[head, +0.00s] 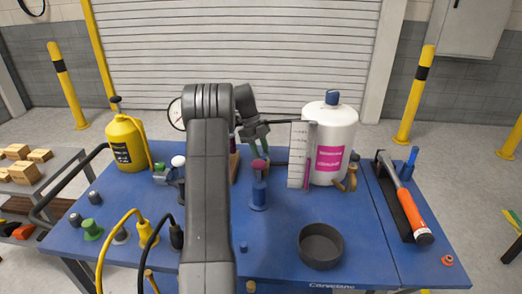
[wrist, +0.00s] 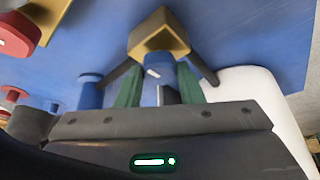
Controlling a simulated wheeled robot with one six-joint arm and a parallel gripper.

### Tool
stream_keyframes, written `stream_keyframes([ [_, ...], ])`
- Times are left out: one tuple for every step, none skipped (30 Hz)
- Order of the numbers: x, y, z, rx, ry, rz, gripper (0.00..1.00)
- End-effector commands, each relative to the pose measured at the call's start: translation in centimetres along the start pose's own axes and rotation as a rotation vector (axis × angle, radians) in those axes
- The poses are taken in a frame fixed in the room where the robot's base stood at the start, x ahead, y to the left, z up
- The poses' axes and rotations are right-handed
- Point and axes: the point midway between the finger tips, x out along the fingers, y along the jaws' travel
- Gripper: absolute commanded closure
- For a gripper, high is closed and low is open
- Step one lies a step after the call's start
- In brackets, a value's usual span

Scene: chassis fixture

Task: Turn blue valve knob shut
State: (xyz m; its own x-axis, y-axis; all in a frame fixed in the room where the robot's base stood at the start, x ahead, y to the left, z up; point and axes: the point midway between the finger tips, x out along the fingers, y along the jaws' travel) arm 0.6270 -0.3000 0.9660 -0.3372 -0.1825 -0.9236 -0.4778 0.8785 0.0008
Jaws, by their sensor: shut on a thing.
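The blue valve knob (wrist: 160,72) shows in the wrist view between my gripper's (wrist: 160,86) two green finger pads, which are closed on it. A brass-coloured valve body (wrist: 158,38) is right at the knob, at the top middle. In the head view my gripper (head: 262,148) is behind my forearm, left of the white bottle. The knob cannot be made out there. How far the knob is turned cannot be told.
A white bottle (head: 329,150) and a white scale plate (head: 298,155) stand right of my gripper. A magenta-topped blue post (head: 259,190) stands just in front. A black round dish (head: 320,246) and a hammer (head: 408,203) lie right. A yellow canister (head: 125,145) stands left.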

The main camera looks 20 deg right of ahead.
Motion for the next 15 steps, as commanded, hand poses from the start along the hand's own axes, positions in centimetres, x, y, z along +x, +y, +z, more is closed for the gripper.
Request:
stream_keyframes([
  [-0.17, -0.07, -0.02, 0.015, -0.002, 0.004, 0.89],
  [-0.16, -0.07, -0.01, 0.023, -0.002, 0.008, 0.89],
  [-0.14, -0.08, 0.01, 0.033, -0.002, 0.012, 0.89],
  [-0.14, -0.08, 0.01, 0.039, -0.002, 0.014, 0.89],
  [-0.13, -0.08, 0.02, 0.044, -0.002, 0.017, 0.89],
  [-0.13, -0.08, 0.02, 0.049, -0.002, 0.019, 0.89],
  [-0.12, -0.08, 0.02, 0.053, -0.002, 0.02, 0.89],
  [-0.12, -0.08, 0.01, 0.056, -0.002, 0.021, 0.89],
  [-0.11, -0.08, 0.01, 0.059, -0.002, 0.023, 0.89],
  [-0.11, -0.08, 0.01, 0.061, -0.002, 0.023, 0.89],
  [-0.11, -0.08, 0.01, 0.062, -0.002, 0.023, 0.89],
  [-0.1, -0.09, 0.01, 0.063, -0.002, 0.024, 0.89],
  [-0.1, -0.09, 0.01, 0.063, -0.002, 0.024, 0.89],
  [-0.1, -0.09, 0.01, 0.063, -0.002, 0.024, 0.89],
  [-0.1, -0.09, 0.01, 0.063, -0.002, 0.024, 0.89],
])
